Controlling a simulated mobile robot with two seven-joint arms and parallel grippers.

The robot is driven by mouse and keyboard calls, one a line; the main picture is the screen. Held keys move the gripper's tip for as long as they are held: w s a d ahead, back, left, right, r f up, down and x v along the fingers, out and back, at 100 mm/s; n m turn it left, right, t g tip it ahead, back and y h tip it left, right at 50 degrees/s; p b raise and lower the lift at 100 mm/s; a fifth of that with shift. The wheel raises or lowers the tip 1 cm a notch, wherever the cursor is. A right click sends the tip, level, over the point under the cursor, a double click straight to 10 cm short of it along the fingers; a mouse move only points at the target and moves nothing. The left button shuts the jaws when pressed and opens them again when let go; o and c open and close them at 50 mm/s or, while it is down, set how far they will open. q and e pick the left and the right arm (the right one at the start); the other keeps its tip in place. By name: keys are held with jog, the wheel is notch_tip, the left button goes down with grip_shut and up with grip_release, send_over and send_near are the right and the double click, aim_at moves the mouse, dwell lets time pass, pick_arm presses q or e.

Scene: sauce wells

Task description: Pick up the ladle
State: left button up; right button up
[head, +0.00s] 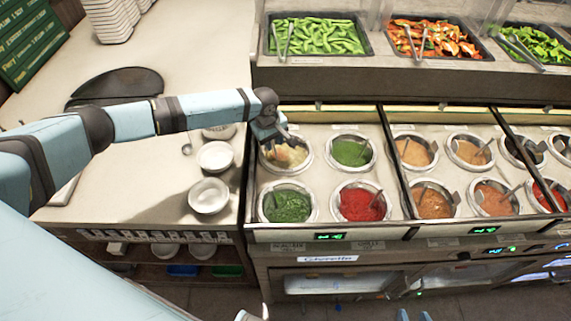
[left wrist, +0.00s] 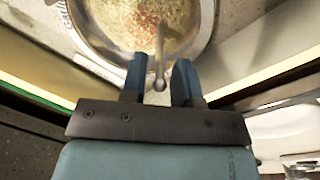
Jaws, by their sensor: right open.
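My left gripper (head: 286,138) is over the back-left sauce well (head: 268,164), which holds a pale yellowish sauce. In the left wrist view, its two blue fingers (left wrist: 160,80) are apart. The ladle (left wrist: 160,48) has a thin metal handle with a rounded end. The handle end lies between the fingers, with gaps visible on both sides. The ladle's bowl is hidden in the sauce, and the gripper hides most of the handle in the head view. Two blue tips of my right gripper (head: 414,316) show apart and empty at the bottom edge of the head view.
Trays of green beans (head: 318,37) and other vegetables stand on the raised shelf behind. White bowls (head: 209,195) sit on the counter to the left, which has free room.

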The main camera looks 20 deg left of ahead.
pick_arm(q)
grip_shut()
jog(key=shift+r, duration=0.2)
notch_tip(320, 180, up, 20)
dwell(0.5)
jog(key=shift+f, duration=0.15)
